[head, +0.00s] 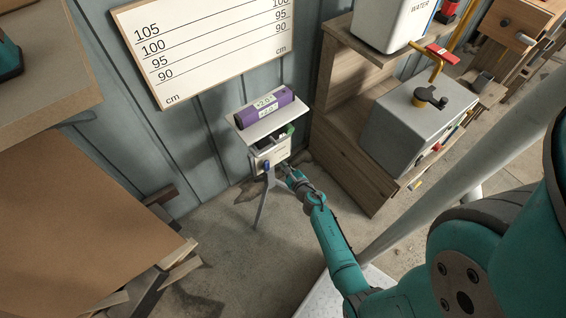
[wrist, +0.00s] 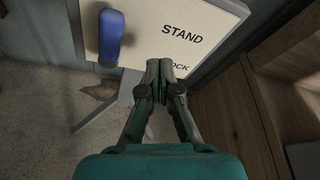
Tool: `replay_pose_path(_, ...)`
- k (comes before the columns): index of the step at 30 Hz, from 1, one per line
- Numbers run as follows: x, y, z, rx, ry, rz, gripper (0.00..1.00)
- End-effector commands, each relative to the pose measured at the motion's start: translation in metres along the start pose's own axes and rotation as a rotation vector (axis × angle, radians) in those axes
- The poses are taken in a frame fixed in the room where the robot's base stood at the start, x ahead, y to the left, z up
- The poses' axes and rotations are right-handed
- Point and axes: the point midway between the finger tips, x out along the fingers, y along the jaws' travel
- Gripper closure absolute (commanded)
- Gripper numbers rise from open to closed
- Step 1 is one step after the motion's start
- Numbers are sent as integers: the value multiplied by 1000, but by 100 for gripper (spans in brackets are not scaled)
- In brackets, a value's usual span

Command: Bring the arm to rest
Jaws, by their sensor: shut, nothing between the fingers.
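My gripper (wrist: 158,66) is shut and empty in the wrist view, its fingertips together in front of a pale panel (wrist: 165,30) marked "STAND". I cannot tell whether the tips touch the panel. A blue handle (wrist: 111,38) sits on the panel, left of the fingers. In the head view my arm reaches out to my gripper (head: 284,170), which is small there, beside the stand (head: 262,200). The blue handle also shows there (head: 267,167). A purple block (head: 264,107) with pale labels lies on the stand's tilted white top (head: 246,136).
A wooden shelf unit (head: 340,150) stands right of the stand, holding a grey box (head: 415,125) and a white water container (head: 395,25). A brown board (head: 80,220) is at the left. A height chart (head: 205,45) hangs on the wall. Concrete floor lies open around the stand.

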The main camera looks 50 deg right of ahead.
Motion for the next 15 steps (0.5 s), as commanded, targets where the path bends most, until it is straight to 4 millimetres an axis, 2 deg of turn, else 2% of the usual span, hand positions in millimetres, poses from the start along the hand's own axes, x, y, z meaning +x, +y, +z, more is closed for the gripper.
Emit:
replay_pose_path(9,-48,16,-12,1,3,1,100)
replay_pose_path(15,-65,21,-15,0,1,0,100)
